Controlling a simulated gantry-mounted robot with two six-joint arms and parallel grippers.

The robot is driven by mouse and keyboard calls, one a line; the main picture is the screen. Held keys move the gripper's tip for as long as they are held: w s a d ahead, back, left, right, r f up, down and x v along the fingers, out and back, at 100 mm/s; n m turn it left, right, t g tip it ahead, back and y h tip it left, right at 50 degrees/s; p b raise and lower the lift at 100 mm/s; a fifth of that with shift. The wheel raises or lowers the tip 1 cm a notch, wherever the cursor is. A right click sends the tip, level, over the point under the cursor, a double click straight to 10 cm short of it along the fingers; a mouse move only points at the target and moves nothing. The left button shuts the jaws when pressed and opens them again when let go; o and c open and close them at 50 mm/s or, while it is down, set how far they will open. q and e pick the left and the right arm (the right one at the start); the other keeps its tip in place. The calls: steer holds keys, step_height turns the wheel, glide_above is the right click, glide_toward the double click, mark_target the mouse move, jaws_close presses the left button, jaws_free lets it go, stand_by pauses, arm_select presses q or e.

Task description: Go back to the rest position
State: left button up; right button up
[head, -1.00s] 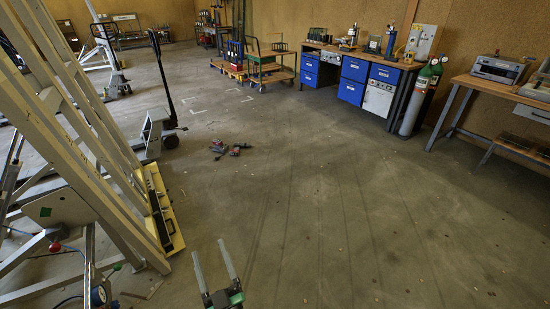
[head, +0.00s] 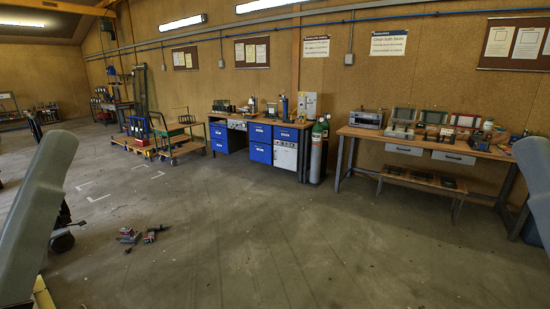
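Neither of my grippers shows in the head view. Large grey links, which look like my own raised arms, stand at the left and right edges of the picture. Only a small yellow strip (head: 42,293) shows at the bottom left, behind the left grey link; it looks like part of the tilting glassframe. The rest of the frame is out of view or hidden.
Small red and grey tools (head: 128,236) lie on the floor. A workbench with blue drawers (head: 261,142) and a green-topped gas cylinder (head: 317,155) stand by the wall. A long wooden bench (head: 420,149) is at the right. Carts (head: 178,134) stand farther left.

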arm_select(q)
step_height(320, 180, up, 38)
steer(key=p, duration=3.8)
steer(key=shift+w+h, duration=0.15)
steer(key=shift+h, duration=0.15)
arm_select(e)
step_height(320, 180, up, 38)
